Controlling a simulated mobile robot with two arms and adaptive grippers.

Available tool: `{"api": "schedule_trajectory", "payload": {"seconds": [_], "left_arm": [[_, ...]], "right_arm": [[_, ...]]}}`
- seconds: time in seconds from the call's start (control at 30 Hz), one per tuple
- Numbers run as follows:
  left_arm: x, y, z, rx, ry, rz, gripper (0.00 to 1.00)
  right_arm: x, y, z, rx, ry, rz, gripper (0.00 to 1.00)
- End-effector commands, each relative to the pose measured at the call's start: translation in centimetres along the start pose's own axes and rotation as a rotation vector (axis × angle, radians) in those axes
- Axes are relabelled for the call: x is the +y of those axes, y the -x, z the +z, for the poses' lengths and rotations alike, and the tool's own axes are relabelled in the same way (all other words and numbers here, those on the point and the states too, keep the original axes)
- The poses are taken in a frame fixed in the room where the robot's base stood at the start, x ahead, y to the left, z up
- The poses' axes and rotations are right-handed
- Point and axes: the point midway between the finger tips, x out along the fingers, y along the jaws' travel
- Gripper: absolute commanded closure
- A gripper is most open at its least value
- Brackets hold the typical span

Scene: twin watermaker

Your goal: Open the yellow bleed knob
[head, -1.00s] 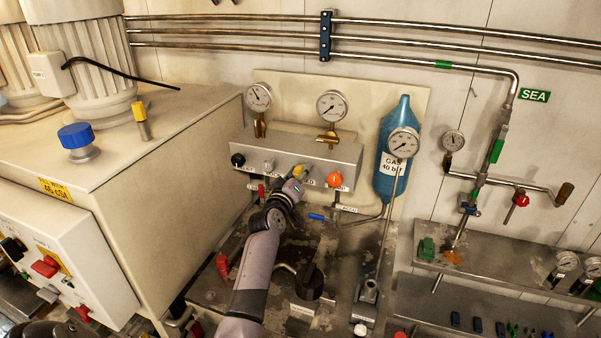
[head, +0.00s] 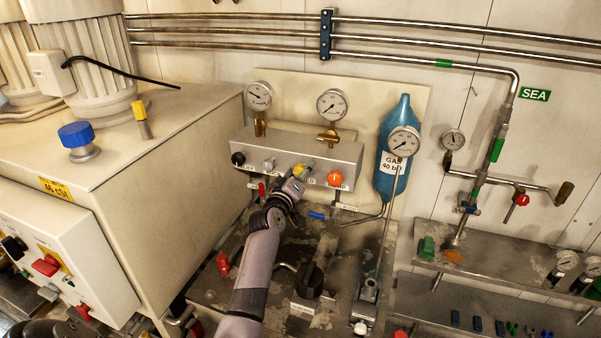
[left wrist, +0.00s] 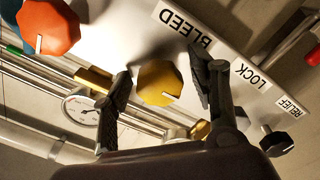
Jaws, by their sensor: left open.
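The yellow bleed knob (head: 302,169) is on the front of the grey valve block (head: 345,156), between a grey knob and an orange knob. In the left wrist view the faceted yellow knob (left wrist: 159,84) sits beside the BLEED label (left wrist: 186,27), with a white mark on its face. My left gripper (head: 293,187) is open and empty just below and in front of it. In the left wrist view its fingers (left wrist: 160,77) stand on either side of the knob, with gaps showing. Whether the fingertips reach its depth is unclear. My right gripper is not in view.
The orange knob (head: 335,178) is close on the right; the grey knob (head: 268,165) and black knob (head: 238,159) are on the left. Two gauges stand above the block. A blue gas bottle (head: 388,168) is to the right. Pipes and a blue-handled valve (head: 316,216) lie below.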

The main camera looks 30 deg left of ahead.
Motion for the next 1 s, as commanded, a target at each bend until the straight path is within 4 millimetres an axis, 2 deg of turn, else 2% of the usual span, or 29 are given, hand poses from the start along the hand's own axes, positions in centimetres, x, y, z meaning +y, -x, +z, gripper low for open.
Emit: {"api": "schedule_trajectory", "payload": {"seconds": [0.2, 0.33, 0.8, 1.0], "left_arm": [[0.0, 0.1, 0.0, 0.000, 0.000, 0.000, 0.46], [0.0, 1.2, 0.1, -0.001, 0.000, 0.001, 0.46], [-0.1, 10.1, 0.1, 0.000, -0.001, -0.001, 0.46], [-0.1, 11.8, 0.1, -0.001, 0.000, -0.001, 0.46]], "right_arm": [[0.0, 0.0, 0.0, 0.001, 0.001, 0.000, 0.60], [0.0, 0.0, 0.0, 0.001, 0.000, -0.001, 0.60], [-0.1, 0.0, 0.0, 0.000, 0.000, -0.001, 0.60], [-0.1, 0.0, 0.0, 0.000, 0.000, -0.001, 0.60]]}}
